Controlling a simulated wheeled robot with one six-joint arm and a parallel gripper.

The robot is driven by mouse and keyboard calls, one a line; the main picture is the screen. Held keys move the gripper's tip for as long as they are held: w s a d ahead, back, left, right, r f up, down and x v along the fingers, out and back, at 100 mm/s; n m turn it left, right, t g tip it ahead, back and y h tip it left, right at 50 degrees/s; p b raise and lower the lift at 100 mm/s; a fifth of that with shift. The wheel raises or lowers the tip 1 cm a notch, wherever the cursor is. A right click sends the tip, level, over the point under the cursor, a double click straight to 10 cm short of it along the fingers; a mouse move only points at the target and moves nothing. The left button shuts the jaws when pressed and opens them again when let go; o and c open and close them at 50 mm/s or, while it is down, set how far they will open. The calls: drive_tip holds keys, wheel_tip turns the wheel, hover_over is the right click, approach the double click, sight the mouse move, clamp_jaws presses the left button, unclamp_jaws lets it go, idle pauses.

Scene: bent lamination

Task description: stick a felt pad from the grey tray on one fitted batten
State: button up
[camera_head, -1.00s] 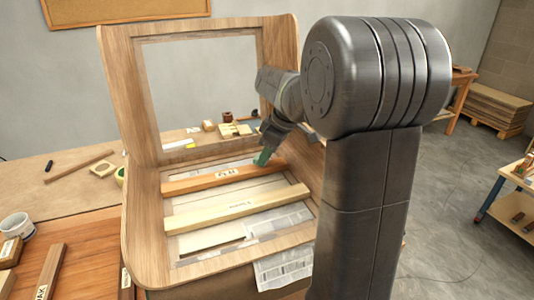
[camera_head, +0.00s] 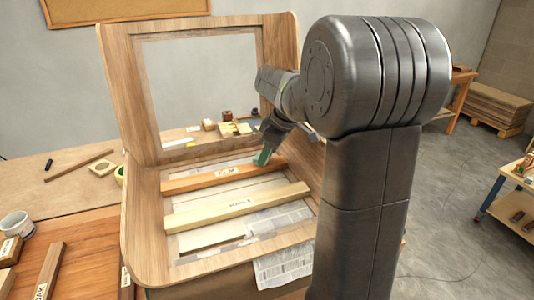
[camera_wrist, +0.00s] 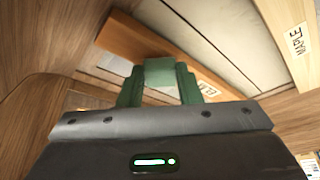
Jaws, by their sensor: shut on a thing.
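Two battens lie across the opening of the bent wooden seat: a reddish-brown one labelled ELM (camera_head: 195,183) behind and a pale one labelled MAPLE (camera_head: 200,217) in front. My gripper (camera_head: 263,157) is at the right end of the ELM batten. In the wrist view its dark green fingers are shut on a small paler green felt pad (camera_wrist: 159,71). The pad overlaps the ELM batten (camera_wrist: 124,38) in that view; I cannot tell whether it touches it. The MAPLE batten (camera_wrist: 288,28) is apart, at the upper right. I cannot make out the grey tray.
The upright wooden back frame (camera_head: 120,90) rises behind the seat, and its curved side stands close to my gripper. Newspaper (camera_head: 283,264) lies under the battens and hangs over the front. Loose wood pieces (camera_head: 51,270) and a white cup (camera_head: 17,224) are on the left bench.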

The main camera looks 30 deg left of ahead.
drive_tip(key=shift+f, duration=0.4)
drive_tip(key=o, duration=0.9)
drive_tip(key=shift+c, duration=0.2)
drive_tip(key=shift+r, duration=0.15)
drive_tip(key=shift+r+p, duration=2.35)
drive_tip(key=shift+r, duration=1.1)
drive_tip(key=shift+f, duration=0.15)
wheel_tip(320, 180, down, 7)
drive_tip(key=b, duration=0.5)
